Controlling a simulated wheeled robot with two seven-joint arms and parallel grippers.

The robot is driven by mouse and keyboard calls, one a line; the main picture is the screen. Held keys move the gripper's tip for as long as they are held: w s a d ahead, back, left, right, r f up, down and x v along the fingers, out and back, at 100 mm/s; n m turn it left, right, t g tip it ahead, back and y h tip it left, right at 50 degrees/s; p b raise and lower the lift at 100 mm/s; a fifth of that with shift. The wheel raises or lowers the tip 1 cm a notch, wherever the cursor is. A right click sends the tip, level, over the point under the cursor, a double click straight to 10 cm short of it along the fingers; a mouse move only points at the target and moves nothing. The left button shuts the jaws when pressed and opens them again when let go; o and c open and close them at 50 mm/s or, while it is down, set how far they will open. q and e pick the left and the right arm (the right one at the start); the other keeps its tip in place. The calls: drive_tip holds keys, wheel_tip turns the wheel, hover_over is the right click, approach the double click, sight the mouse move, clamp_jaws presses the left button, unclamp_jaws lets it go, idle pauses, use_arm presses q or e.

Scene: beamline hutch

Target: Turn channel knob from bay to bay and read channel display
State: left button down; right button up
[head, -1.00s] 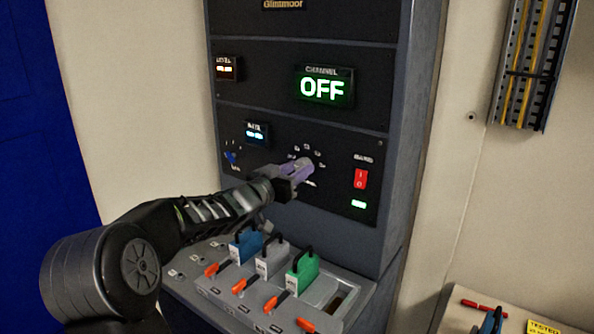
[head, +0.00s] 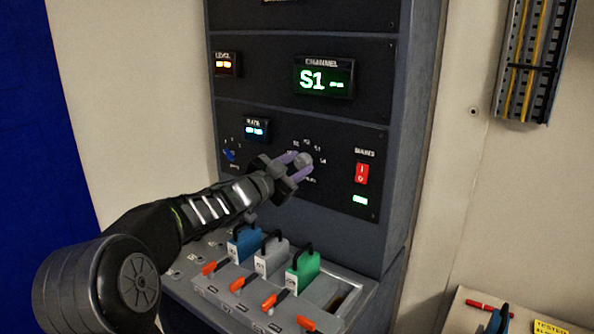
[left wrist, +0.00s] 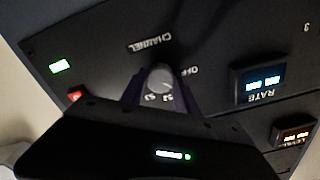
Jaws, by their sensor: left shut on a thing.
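The grey round channel knob (head: 303,160) is on the lower black panel of the rack, with position labels around it. My left gripper (head: 298,166) is shut on it, with a purple finger on either side. In the left wrist view the knob (left wrist: 160,78) sits between the purple fingers of my left gripper (left wrist: 162,88). The channel display (head: 325,79) above it is lit green and reads "S1" followed by two dashes. My right gripper is in neither view.
A red mains switch (head: 362,173) is right of the knob, and a rate display (head: 256,130) and small blue knob (head: 230,155) are left. Blue, grey and green handled modules (head: 303,272) stand on the ledge below, beside orange-red levers. A wall cable tray (head: 528,62) is at right.

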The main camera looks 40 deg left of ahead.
use_arm(q)
drive_tip(key=shift+m, duration=0.5)
drive_tip(key=c, duration=0.9)
unclamp_jaws()
drive_tip(key=s+b, duration=0.1)
drive_tip(key=s, duration=0.6)
drive_tip(key=shift+s, duration=0.4)
drive_tip(key=shift+d, duration=0.1)
